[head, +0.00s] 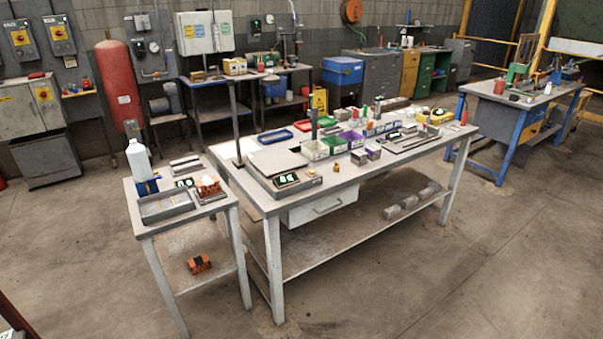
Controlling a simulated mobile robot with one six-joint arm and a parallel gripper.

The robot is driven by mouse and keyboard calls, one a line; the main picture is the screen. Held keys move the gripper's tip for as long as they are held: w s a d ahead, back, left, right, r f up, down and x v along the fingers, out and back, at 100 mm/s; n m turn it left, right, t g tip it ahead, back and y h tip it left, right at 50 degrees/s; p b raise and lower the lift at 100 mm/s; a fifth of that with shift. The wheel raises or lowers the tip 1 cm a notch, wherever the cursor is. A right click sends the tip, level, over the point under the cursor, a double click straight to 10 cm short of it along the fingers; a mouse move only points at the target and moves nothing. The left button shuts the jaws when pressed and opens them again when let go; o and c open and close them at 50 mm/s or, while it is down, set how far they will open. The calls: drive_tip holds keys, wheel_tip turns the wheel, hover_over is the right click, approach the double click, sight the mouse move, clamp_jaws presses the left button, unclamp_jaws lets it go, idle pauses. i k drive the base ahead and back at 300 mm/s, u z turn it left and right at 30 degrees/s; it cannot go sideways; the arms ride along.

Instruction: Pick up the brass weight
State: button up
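A small brass-coloured piece (336,167), which looks like the brass weight, stands on the grey top of the long workbench (345,180) near its front edge. It is just right of a scale with a lit green display (287,179) and left of some small dark boxes (366,155). It is too small here to make out its shape. My gripper is not in view.
Green, purple and other bins (316,150) stand behind the brass piece. A smaller side table (215,206) at the left holds a tray, a white bottle (139,160) and another scale. The concrete floor in front of the workbench (430,270) is clear.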

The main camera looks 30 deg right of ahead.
sight(337, 168)
drive_tip(key=u, duration=0.4)
drive_tip(key=k, duration=0.15)
drive_tip(key=u, duration=0.2)
drive_tip(key=i, duration=0.7)
drive_tip(key=z, duration=0.8)
